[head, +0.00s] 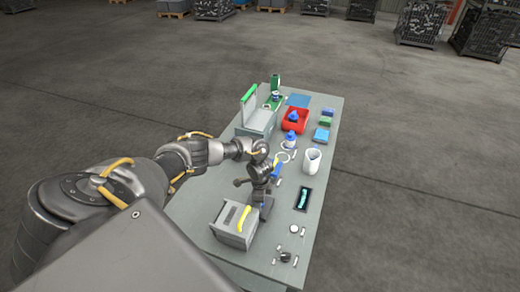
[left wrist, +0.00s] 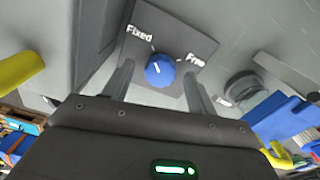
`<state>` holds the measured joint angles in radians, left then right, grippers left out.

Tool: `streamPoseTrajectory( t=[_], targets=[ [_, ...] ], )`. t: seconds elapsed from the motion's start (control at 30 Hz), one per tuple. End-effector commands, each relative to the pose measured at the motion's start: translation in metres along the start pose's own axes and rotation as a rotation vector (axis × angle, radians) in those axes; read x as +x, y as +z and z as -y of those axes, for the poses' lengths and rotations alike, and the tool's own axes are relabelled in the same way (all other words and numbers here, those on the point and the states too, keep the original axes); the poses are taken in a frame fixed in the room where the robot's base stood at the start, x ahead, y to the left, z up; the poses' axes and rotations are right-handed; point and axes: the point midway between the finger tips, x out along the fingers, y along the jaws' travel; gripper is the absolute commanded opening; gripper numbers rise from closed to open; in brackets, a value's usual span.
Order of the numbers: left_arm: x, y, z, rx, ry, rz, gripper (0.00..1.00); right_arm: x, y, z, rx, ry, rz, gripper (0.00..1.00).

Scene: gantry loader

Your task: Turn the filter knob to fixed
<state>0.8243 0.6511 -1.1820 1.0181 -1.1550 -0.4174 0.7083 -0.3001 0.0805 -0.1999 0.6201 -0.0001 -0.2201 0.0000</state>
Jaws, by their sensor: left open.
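The blue round filter knob (left wrist: 160,71) sits on a dark square plate (left wrist: 150,30) in the left wrist view. The plate reads "Fixed" at upper left and "Free" at right. A small pale mark shows on the knob's face; I cannot tell surely which word it points to. My left gripper (left wrist: 158,78) is open, with one finger on each side of the knob in the picture. I cannot tell whether the fingers touch it. In the head view my left gripper (head: 264,200) is low over the table, and the knob cannot be made out. My right gripper is not in view.
On the grey table (head: 325,150) stand a grey box with a yellow handle (head: 235,224), a white cup (head: 312,160), a red bin (head: 295,120), and a grey machine with a green-edged lid (head: 256,122). A dark tray (head: 304,199) lies near the right edge.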

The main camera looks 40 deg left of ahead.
Motion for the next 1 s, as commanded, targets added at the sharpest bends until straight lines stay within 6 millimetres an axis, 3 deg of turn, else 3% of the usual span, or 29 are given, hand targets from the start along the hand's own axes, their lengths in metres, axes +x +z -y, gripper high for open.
streamPoseTrajectory(
  t=[0.5,0.7,1.0],
  targets=[
    [-0.09,0.0,0.002,0.001,-0.005,-0.002,0.57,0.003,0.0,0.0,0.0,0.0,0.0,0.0],
    [-0.104,0.0,0.001,-0.001,-0.004,-0.001,0.57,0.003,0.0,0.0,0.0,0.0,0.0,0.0],
    [-0.104,0.001,0.001,-0.002,-0.002,0.0,0.57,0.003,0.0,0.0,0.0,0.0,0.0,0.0]
  ],
)
